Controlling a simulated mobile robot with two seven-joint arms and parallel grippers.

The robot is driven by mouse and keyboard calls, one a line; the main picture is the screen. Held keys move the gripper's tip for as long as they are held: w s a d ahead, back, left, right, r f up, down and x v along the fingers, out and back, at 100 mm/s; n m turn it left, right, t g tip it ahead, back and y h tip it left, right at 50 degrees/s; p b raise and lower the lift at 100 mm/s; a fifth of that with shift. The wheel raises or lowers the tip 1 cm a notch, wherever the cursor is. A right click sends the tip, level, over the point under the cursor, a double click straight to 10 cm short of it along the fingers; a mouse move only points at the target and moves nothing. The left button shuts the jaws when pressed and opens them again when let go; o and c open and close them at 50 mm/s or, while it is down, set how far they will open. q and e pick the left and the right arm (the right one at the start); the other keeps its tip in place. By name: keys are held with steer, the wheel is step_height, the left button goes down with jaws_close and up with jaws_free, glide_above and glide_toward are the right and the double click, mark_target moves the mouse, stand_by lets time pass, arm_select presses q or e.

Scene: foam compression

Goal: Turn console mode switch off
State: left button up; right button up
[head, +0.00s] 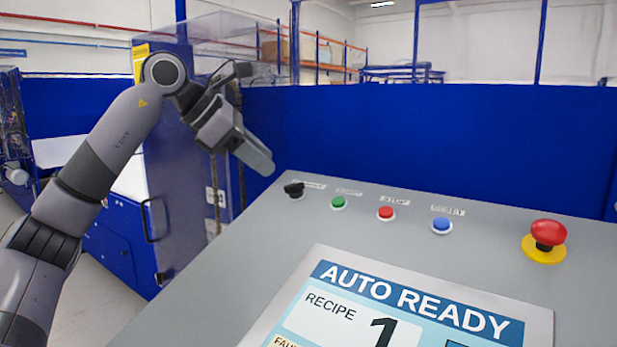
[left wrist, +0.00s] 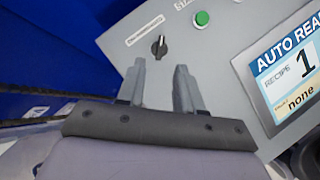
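The console mode switch (head: 294,190) is a small black rotary knob at the far left corner of the grey console top. In the left wrist view the switch (left wrist: 159,46) lies just beyond the fingertips, roughly centred between them, with a label beside it. My left gripper (head: 263,163) is above and slightly left of the switch in the head view, apart from it. In the left wrist view the two fingers of my left gripper (left wrist: 160,67) are spread with nothing between them. My right gripper is not in view.
Green (head: 338,202), red (head: 386,213) and blue (head: 441,225) buttons sit in a row right of the switch. A red emergency stop (head: 547,235) is at the far right. The screen (head: 400,305) reads AUTO READY. A blue wall (head: 430,140) stands behind the console.

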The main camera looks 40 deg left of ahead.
mark_target(292, 185)
arm_select(q)
steer(key=shift+x, duration=3.5)
steer(key=shift+f, duration=0.1)
jaws_close()
